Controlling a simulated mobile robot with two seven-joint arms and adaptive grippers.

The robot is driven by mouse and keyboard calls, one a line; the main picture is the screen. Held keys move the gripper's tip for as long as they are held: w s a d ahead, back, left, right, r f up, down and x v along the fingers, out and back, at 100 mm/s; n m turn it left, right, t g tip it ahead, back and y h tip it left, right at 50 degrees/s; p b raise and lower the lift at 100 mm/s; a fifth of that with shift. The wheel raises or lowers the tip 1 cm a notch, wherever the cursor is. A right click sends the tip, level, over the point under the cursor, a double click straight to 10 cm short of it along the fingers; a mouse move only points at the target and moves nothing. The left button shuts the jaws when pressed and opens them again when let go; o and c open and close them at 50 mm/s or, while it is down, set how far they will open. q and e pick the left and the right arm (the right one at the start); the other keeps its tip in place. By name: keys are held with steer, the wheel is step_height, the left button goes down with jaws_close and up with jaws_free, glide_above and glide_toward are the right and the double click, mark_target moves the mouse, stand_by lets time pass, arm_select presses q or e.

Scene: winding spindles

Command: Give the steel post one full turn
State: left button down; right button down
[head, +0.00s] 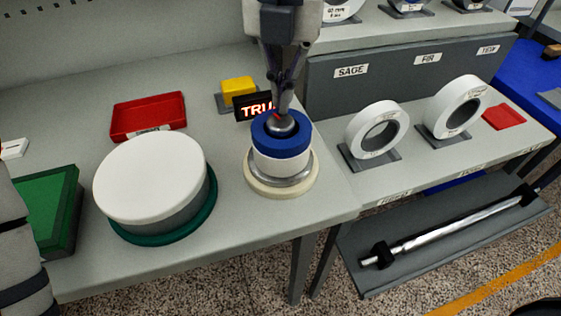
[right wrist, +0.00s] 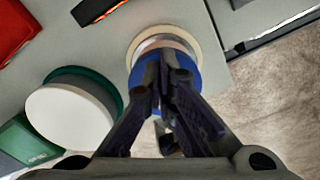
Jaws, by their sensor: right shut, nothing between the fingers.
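The steel post (head: 283,124) shows as a small rounded grey top in the middle of a blue ring (head: 268,140). Below the ring are a white band, a steel flange (head: 282,176) and a cream base ring (head: 283,191). My right gripper (head: 281,110) points down over the post with its fingers together and nothing held. Its tips overlap the post's top in the picture; I cannot tell whether they touch it. In the right wrist view the shut fingers (right wrist: 164,80) hide the post and part of the blue ring (right wrist: 148,54). My left gripper is out of view.
A white drum (head: 150,175) on a green base stands left of the post. Behind are a red tray (head: 148,117), a yellow block (head: 238,87) and a lit sign (head: 254,107). White rings (head: 356,140) stand at right. A steel bar (head: 450,230) lies on a lower shelf.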

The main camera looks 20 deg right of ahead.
steer(key=shift+s+d+f+g, duration=0.15)
steer(key=shift+s+d+f, duration=0.1)
steer(key=shift+f, duration=0.25)
steer(key=shift+s+d+f+g, duration=0.15)
steer(key=shift+s+d+f, duration=0.1)
steer(key=shift+f, duration=0.2)
steer(key=shift+r, duration=0.2)
steer(key=shift+w+d+r, duration=0.2)
steer(key=shift+w, duration=0.1)
steer(key=shift+w+r, duration=0.1)
steer(key=shift+r, duration=0.15)
step_height(320, 180, up, 6)
steer(key=shift+f, duration=0.1)
